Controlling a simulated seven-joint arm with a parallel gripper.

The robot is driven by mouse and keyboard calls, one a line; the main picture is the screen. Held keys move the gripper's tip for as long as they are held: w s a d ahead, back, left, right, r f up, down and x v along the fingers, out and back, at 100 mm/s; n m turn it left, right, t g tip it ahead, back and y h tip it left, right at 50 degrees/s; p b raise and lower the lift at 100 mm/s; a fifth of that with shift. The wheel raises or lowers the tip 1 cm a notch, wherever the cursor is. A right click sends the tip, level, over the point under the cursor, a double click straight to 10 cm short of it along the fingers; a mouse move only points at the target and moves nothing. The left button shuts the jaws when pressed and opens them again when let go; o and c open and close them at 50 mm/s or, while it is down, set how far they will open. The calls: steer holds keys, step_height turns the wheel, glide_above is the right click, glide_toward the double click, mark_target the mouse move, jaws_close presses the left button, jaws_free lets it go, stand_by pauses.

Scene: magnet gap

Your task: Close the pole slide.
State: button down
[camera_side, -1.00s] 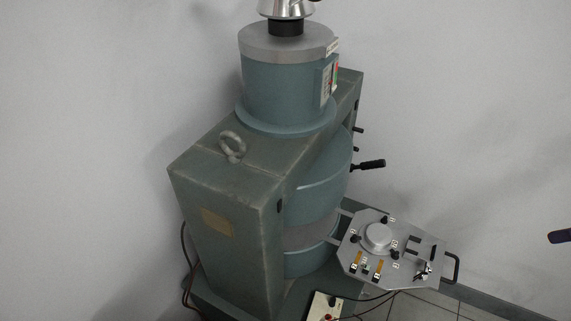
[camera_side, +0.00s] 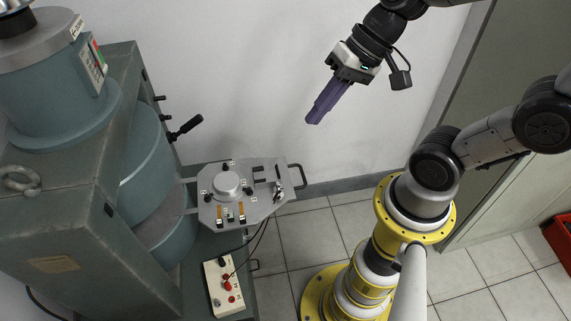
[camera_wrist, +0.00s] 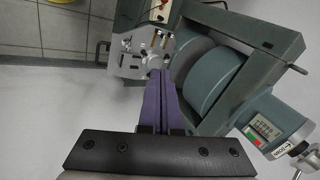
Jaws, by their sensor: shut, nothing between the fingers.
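The pole slide (camera_side: 262,204) is a grey metal plate with a round disc, small clamps and a black handle (camera_side: 299,175) at its outer end. It stands out of the magnet's gap, with rails showing between plate and magnet (camera_side: 75,225). My gripper (camera_side: 313,120) has purple fingers, shut and empty, pointing down and left. It is above the handle in the side picture and apart from the slide. In the wrist view the fingers (camera_wrist: 161,73) also look closed, with the slide (camera_wrist: 128,58) beyond and left of the tips and the magnet (camera_wrist: 235,70) to the right.
A cream box (camera_side: 218,276) with red knobs sits below the slide, with black cables running up to it. A black lever (camera_side: 187,127) sticks out from the magnet behind the slide. A red crate (camera_side: 561,238) is at the far right. Tiled floor lies right of the slide.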

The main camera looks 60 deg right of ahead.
steer(key=w+d+f+m+y, duration=0.2)
steer(key=w+d+f+m, duration=0.1)
steer(key=w+f+m, duration=0.3)
steer(key=m+t, duration=0.1)
steer(key=m, duration=0.6)
glide_above(288, 173)
steer(key=s+d, duration=0.2)
steer(key=s, duration=0.2)
step_height(288, 173, down, 6)
steer(key=f, duration=0.1)
steer(key=s+d+f+m+t, duration=0.1)
steer(key=s+d+f+m, duration=0.3)
steer(key=d+f+m, duration=0.35)
steer(key=shift+m, duration=0.25)
steer(key=x, duration=0.7)
steer(key=a+x, duration=0.1)
steer(key=x, duration=0.3)
steer(key=shift+s+a+f, duration=0.15)
steer(key=shift+s, duration=0.1)
steer(key=shift+w+a, duration=0.7)
steer(key=shift+w, duration=0.1)
steer(key=shift+w+a, duration=0.65)
steer(key=shift+w, duration=0.05)
